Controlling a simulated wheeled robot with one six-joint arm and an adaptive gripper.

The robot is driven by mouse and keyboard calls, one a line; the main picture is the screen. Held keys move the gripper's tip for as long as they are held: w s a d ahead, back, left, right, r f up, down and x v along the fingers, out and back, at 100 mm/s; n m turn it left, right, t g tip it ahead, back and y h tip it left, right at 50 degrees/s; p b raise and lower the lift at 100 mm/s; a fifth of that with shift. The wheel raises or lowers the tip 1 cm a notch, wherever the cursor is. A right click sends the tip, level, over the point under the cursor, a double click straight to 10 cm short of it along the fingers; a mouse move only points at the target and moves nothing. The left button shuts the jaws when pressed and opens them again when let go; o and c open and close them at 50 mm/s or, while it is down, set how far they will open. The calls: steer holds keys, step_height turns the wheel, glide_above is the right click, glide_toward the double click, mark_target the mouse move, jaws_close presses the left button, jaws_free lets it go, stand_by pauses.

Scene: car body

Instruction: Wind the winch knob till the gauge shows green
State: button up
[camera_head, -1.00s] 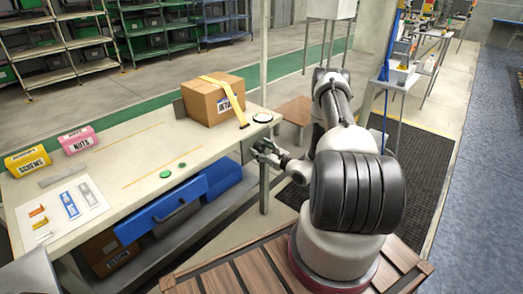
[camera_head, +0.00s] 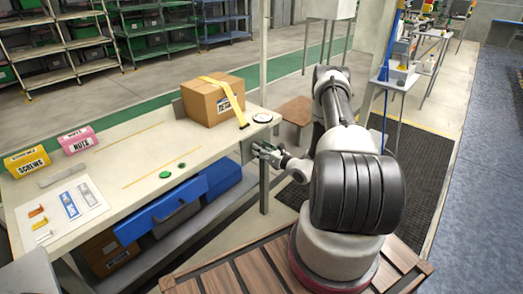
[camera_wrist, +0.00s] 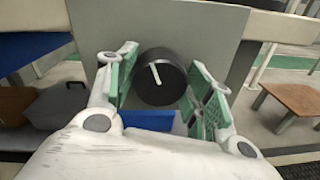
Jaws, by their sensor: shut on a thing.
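The winch knob (camera_wrist: 160,76) is black and round with a white pointer line, on a grey plate (camera_wrist: 200,30) at the bench's end. In the wrist view the line leans up and to the left. My gripper (camera_wrist: 158,88) has its green-padded fingers on both sides of the knob and is shut on it. In the head view my gripper (camera_head: 266,152) is at the bench's right end and hides the knob. A small round white dial (camera_head: 262,117), seemingly the gauge, lies on the bench corner; its reading is too small to tell. A yellow strap (camera_head: 236,101) runs over a cardboard box (camera_head: 208,101).
A blue drawer (camera_head: 160,212) stands out below. A brown stool (camera_head: 296,110) is behind my gripper.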

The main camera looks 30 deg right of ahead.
steer(key=o, duration=1)
steer(key=v, duration=1.2)
